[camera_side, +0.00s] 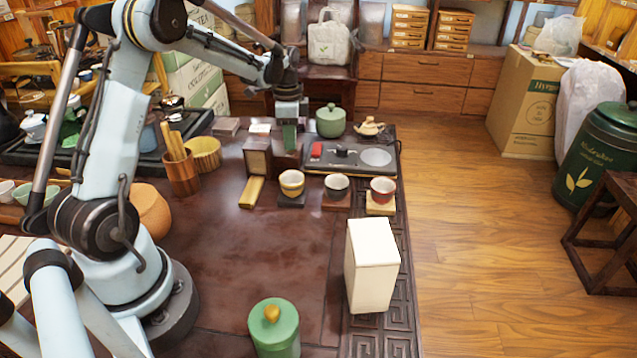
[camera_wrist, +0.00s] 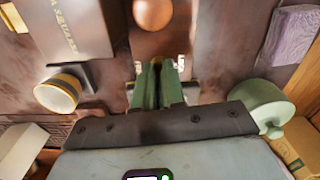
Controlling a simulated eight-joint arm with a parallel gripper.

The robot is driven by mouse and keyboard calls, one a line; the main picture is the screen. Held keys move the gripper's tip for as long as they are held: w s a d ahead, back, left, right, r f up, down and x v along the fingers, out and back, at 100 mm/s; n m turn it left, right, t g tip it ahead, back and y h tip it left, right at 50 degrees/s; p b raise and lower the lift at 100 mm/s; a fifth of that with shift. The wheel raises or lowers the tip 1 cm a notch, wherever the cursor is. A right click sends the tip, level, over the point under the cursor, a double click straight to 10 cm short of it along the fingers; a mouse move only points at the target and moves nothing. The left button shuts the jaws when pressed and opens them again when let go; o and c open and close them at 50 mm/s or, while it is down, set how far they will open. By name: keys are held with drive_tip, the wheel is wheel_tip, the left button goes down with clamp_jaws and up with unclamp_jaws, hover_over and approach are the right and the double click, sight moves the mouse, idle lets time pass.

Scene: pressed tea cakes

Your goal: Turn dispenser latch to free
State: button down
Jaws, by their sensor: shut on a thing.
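The dispenser (camera_side: 258,157) is a dark wooden block with a pale front, standing at the back of the dark table. In the wrist view its lettered face (camera_wrist: 70,28) shows at the upper left. My gripper (camera_side: 289,148) points down at the block just right of that face. Its green fingers (camera_wrist: 158,92) are close together in the wrist view, shut on the dispenser latch. The latch is mostly hidden between and below the fingers, and its angle cannot be told.
A black tray (camera_side: 310,165) with a red piece, a dark knob and a grey disc lies to the right. A green lidded jar (camera_side: 330,121) stands behind. Three cups, including a yellow-rimmed one (camera_side: 291,183), stand in front. A white box (camera_side: 372,265) is nearer. The table's middle is clear.

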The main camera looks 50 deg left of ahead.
drive_tip(key=shift+m, duration=0.7)
drive_tip(key=c, duration=1.2)
unclamp_jaws()
wheel_tip(320, 180, up, 12)
drive_tip(key=shift+r, duration=0.1)
